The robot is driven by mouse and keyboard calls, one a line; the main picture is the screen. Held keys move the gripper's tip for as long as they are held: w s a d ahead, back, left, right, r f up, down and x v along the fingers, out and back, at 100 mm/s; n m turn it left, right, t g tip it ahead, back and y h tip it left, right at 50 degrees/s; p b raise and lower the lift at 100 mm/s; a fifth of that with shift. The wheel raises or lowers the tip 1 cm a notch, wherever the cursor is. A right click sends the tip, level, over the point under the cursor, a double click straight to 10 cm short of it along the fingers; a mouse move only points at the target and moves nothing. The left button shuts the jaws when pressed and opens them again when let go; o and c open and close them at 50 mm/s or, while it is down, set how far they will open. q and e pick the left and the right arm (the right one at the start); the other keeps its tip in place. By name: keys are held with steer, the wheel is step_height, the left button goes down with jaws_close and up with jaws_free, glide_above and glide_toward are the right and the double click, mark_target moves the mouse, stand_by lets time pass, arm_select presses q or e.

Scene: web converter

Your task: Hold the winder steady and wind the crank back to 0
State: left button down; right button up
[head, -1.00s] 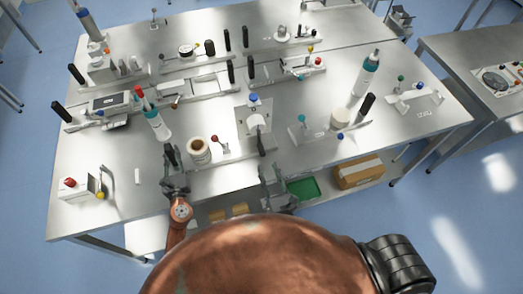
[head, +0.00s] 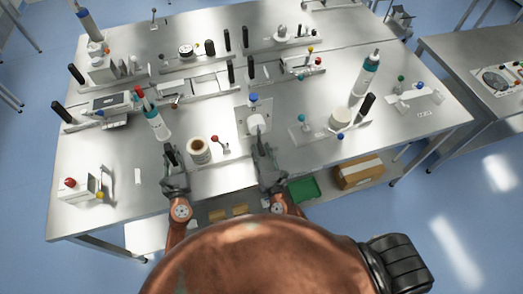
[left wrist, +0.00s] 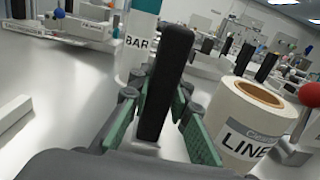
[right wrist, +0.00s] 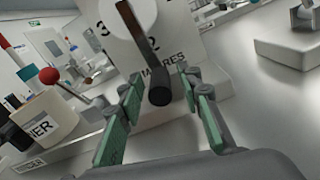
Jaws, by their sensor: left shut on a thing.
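The winder carries a cream liner roll (head: 199,151), which also shows in the left wrist view (left wrist: 240,125). A white dial (right wrist: 178,45) marked with numbers and METRES stands at its right end. The dark crank arm (right wrist: 134,35) crosses the dial, ending in a black grip (right wrist: 160,96) that points toward the right wrist camera. My left gripper (head: 172,162) is shut on a black upright handle (left wrist: 166,85) left of the roll. My right gripper (right wrist: 164,98) is open, its green fingers on either side of the crank grip, apparently not touching it. The dial's zero mark cannot be made out.
A red-knobbed lever (head: 215,139) stands just right of the roll. A bottle (head: 158,124) is close behind my left gripper. A white box with a red button (head: 76,188) sits at the table's left. The bench front between my grippers is clear.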

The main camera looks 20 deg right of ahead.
jaws_close()
stand_by(0.3)
steer(key=shift+d, duration=0.15)
